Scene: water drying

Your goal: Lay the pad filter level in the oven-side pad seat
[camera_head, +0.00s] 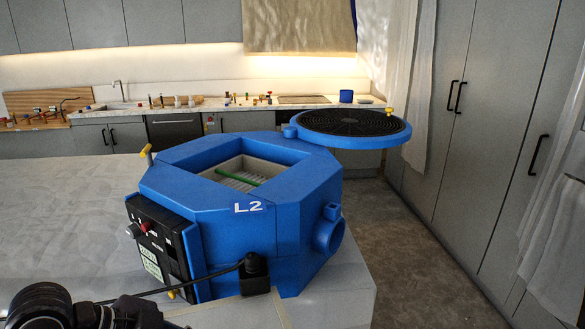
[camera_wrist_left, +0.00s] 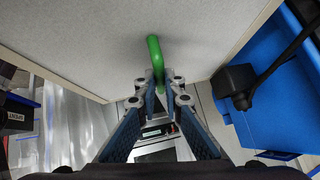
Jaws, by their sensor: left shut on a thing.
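My left gripper (camera_wrist_left: 158,92) is shut on a green handle (camera_wrist_left: 153,48) in the left wrist view. The handle meets a pale grey flat panel with a tan edge, which looks like the pad filter (camera_wrist_left: 90,45). Inside the opening are a pale ribbed insert (camera_head: 245,170) and a green bar (camera_head: 227,174). I cannot tell which part is the oven-side pad seat. My right gripper is not in view.
A round blue lid with a black grille (camera_head: 350,122) is swung out right of the opening. A black control box (camera_head: 158,240) and a cable to a black plug (camera_head: 254,275) are on the housing's near side. The table (camera_head: 65,195) is clear at left.

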